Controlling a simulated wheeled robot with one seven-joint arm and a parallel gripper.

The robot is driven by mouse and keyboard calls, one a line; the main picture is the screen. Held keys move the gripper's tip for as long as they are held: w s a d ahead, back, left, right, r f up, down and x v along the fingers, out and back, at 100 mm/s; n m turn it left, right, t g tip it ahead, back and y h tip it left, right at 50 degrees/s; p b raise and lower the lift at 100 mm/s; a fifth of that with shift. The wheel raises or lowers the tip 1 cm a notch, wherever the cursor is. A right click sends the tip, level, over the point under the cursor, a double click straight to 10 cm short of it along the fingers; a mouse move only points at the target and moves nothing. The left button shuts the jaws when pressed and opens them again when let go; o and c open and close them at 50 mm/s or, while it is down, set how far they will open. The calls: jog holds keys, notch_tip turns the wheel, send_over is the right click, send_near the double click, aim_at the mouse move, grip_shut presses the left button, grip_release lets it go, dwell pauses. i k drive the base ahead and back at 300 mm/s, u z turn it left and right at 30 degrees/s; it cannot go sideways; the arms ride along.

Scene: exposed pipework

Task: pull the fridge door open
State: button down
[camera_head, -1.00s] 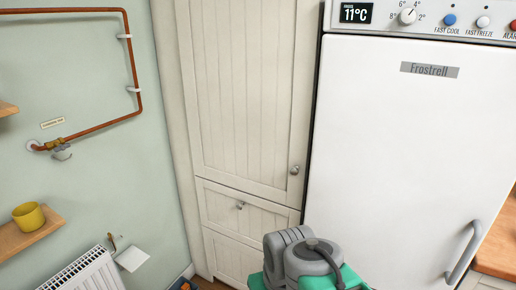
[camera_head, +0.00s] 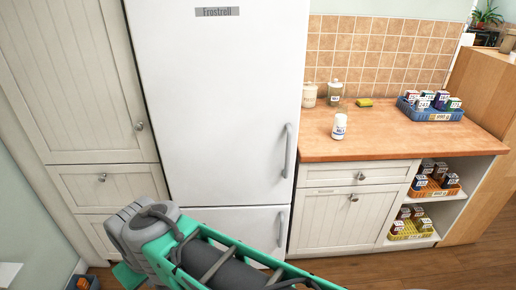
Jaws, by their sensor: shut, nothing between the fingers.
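The white fridge door (camera_head: 225,100) is tall and shut flush, with a "Frostrell" plate (camera_head: 217,12) near its top. Its grey vertical handle (camera_head: 289,150) is on the right edge, and no gap shows along the door. A second, lower white door (camera_head: 240,222) sits beneath it with its own grey handle (camera_head: 281,229), also shut. My green and grey arm crosses the bottom of the view in front of the lower door. My gripper is out of view, so its place relative to the handle cannot be seen.
A wooden counter (camera_head: 400,146) joins the fridge's right side, holding a white bottle (camera_head: 340,126), jars and a blue crate (camera_head: 432,112). Open shelves with small boxes lie below. Cream cupboards (camera_head: 75,90) stand left. Wooden floor (camera_head: 400,265) is clear at lower right.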

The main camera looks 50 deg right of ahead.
aim_at(221, 81)
jog(key=u, duration=0.05)
jog(key=i, duration=1.15)
jog(key=z, duration=0.35)
